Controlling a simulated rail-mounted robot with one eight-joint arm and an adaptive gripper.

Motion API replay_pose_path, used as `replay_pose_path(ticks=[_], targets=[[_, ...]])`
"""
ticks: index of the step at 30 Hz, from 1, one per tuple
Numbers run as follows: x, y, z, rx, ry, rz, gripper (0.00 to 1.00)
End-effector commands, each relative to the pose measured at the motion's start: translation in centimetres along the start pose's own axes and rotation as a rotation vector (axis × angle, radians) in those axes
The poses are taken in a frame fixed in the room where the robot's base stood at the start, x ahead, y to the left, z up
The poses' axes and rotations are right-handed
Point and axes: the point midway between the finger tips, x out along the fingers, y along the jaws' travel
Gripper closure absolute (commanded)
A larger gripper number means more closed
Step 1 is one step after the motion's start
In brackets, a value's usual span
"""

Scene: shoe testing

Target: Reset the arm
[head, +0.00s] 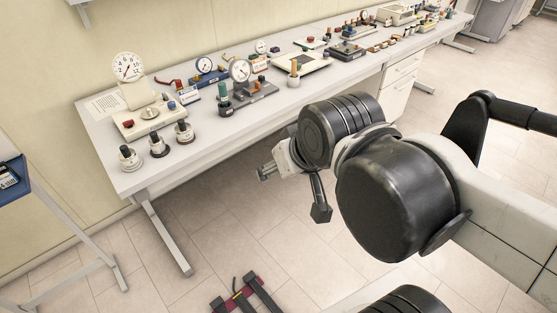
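My arm reaches in from the right side of the head view, with large dark joints and pale links. My gripper (266,172) is at the arm's far end, small and partly hidden by the arm's joints. It points left, in front of the long table's front edge and over the floor. I see nothing held in it, but the gap between its fingers is too small to make out.
A long pale table (205,145) along the wall carries gauges (127,67), knobs and other instruments. A blue-topped stand (12,185) is at the left edge. A dark red and black object (245,294) is on the floor at the bottom. Tiled floor is open at the right.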

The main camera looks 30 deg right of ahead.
Motion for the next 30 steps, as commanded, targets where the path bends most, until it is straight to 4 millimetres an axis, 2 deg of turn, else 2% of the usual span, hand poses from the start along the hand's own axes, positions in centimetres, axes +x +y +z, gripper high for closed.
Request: replay_pose_path(ticks=[8, 19, 30], targets=[[0.3, 0.0, 0.2, 0.002, -0.001, 0.000, 0.43], [4.5, 0.0, 3.2, 0.002, -0.001, 0.000, 0.43], [4.4, 0.0, 3.1, 0.003, -0.001, 0.000, 0.43]])
